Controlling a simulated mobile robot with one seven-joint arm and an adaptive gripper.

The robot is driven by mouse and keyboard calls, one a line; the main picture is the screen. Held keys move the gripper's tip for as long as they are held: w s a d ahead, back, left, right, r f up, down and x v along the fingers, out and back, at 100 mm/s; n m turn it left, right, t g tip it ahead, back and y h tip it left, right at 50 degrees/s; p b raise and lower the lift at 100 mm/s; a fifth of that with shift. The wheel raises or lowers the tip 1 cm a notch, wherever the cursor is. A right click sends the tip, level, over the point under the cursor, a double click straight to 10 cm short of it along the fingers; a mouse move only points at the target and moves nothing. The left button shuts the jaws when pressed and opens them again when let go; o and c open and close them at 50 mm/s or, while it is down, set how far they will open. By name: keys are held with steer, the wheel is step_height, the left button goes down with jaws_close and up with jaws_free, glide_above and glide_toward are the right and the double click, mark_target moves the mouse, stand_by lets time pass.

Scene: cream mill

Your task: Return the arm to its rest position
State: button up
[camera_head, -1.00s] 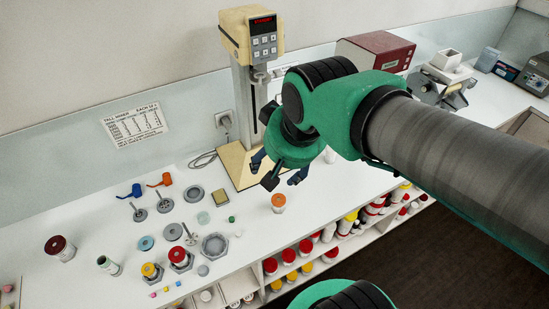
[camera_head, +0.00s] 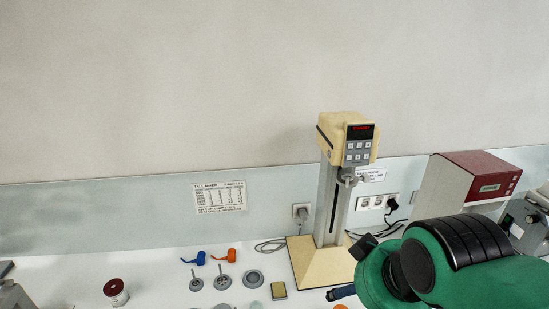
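My green and black arm (camera_head: 445,262) fills the lower right of the head view, in front of the bench and right of the mixer's base. My gripper (camera_head: 341,293) shows only as a dark blue finger at the bottom edge, over the bench by the mixer's base. The rest of the gripper is hidden by the arm or cut off by the frame. Whether its fingers are apart, and whether they hold anything, cannot be seen.
A cream mixer (camera_head: 347,140) on a stand rises left of my arm. A dark red and cream box (camera_head: 470,190) stands behind the arm. The wall above is clear.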

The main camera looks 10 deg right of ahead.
step_height(320, 180, down, 12)
steer(key=b, duration=1.1)
